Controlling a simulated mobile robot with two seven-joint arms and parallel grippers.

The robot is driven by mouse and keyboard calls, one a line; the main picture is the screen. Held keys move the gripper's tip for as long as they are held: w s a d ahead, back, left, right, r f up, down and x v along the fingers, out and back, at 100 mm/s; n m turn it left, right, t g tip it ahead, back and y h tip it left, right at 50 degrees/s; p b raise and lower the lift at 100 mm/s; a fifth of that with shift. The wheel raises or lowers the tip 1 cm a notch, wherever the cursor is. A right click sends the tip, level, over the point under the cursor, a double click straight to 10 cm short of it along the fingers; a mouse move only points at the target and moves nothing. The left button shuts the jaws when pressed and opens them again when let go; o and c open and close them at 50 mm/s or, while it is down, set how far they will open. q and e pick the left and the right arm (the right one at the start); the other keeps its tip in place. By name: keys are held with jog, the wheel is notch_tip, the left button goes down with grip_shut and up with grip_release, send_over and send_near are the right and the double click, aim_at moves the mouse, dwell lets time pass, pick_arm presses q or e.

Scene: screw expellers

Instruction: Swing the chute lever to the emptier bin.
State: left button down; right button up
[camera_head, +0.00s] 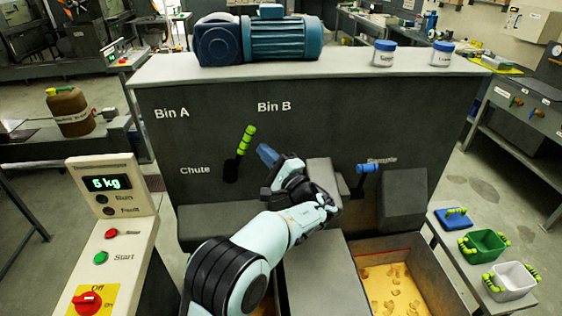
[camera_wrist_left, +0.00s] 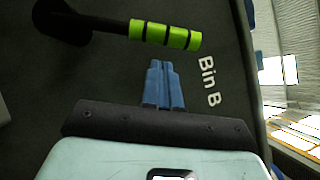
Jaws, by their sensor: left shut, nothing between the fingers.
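In the left wrist view the shut fingers (camera_wrist_left: 164,88) point at the green grip (camera_wrist_left: 166,34) with a small gap. The bins' fill levels are not clear; my arm hides part of the area below.
An open tray (camera_head: 436,282) with light-brown flakes lies at lower right. A blue sample lever (camera_head: 368,168) sticks out right of my gripper. A control panel (camera_head: 108,240) reading 5 kg stands at left. Small green and white containers (camera_head: 484,246) stand at right.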

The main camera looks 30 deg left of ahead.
aim_at(249, 143)
pick_arm(q)
jog(key=shift+s+a+r, duration=0.4)
jog(key=shift+s+a, duration=0.1)
jog(key=shift+a, duration=0.25)
pick_arm(e)
jog(key=shift+r, duration=0.15)
pick_arm(q)
jog(key=shift+a, duration=0.1)
jog(key=shift+s+a+r+n+g+b, duration=0.4)
jog(key=shift+s+a+r+n+g, duration=0.1)
jog(key=shift+n, duration=0.4)
jog(key=s+a+r+n+h+b, duration=0.2)
jog(key=s+a+n+h+b, duration=0.3)
jog(key=s+a+n, duration=0.1)
jog(key=shift+a+n+g, duration=0.4)
jog(key=shift+a, duration=0.25)
pick_arm(e)
notch_tip(249, 143, down, 6)
jog(key=s, duration=0.1)
jog(key=shift+s, duration=0.35)
pick_arm(q)
jog(key=shift+s, duration=0.1)
